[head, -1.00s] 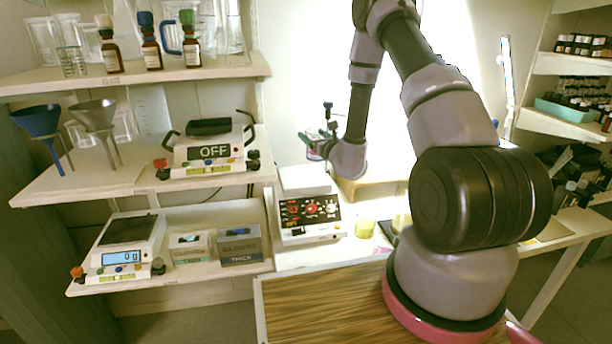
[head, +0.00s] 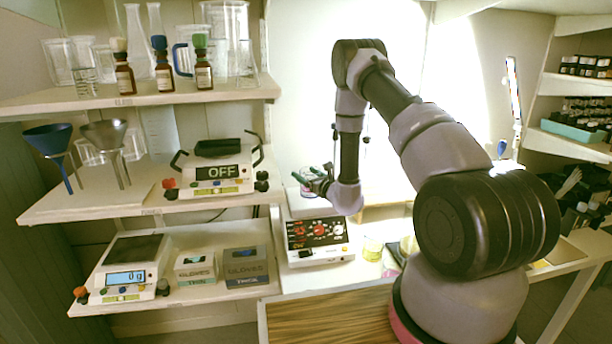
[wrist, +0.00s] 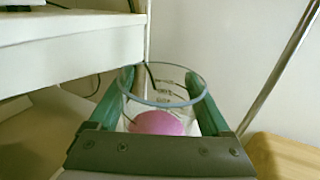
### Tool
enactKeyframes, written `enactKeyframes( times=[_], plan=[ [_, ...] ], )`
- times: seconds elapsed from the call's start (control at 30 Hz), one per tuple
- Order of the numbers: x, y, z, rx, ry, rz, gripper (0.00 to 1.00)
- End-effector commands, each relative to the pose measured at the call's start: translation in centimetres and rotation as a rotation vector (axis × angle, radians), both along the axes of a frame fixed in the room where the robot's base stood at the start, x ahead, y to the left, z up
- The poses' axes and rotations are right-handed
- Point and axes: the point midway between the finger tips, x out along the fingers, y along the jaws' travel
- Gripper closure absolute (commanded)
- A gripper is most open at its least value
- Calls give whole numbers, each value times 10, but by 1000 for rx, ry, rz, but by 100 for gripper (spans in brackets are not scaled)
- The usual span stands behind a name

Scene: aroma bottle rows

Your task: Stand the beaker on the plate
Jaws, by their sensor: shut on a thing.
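A clear glass beaker (wrist: 160,98) with printed marks and pink contents is between the green fingers of my gripper (wrist: 162,105) in the wrist view. The gripper is shut on its sides, and the rim shows whole. In the head view my gripper (head: 316,180) and the beaker (head: 307,186) are small. They appear just above the flat top of a white plate device (head: 318,252) with a dark control panel and red dials. The gap between beaker and plate is too small to tell, and the beaker's base is hidden in the wrist view.
Shelves at left hold an OFF-display device (head: 222,172), a scale (head: 126,275), glove boxes (head: 245,265), funnels (head: 105,135) and brown bottles (head: 203,75). A small yellowish beaker (head: 372,250) stands right of the plate. In the wrist view a shelf edge (wrist: 75,50) is close at left.

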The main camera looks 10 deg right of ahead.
Motion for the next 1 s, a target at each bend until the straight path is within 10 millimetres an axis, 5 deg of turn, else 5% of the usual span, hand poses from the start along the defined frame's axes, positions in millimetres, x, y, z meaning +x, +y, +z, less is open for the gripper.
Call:
enactKeyframes(
  times=[0.33,0.37,0.4,0.73,1.0],
  plan=[
    [1,0,-3,1,-2,0,87],
    [0,0,-4,1,-2,0,14],
    [0,0,-3,0,-2,0,0],
    [-1,-1,0,-1,-1,0,0],
    [-46,-20,-1,0,2,-2,0]
  ],
)
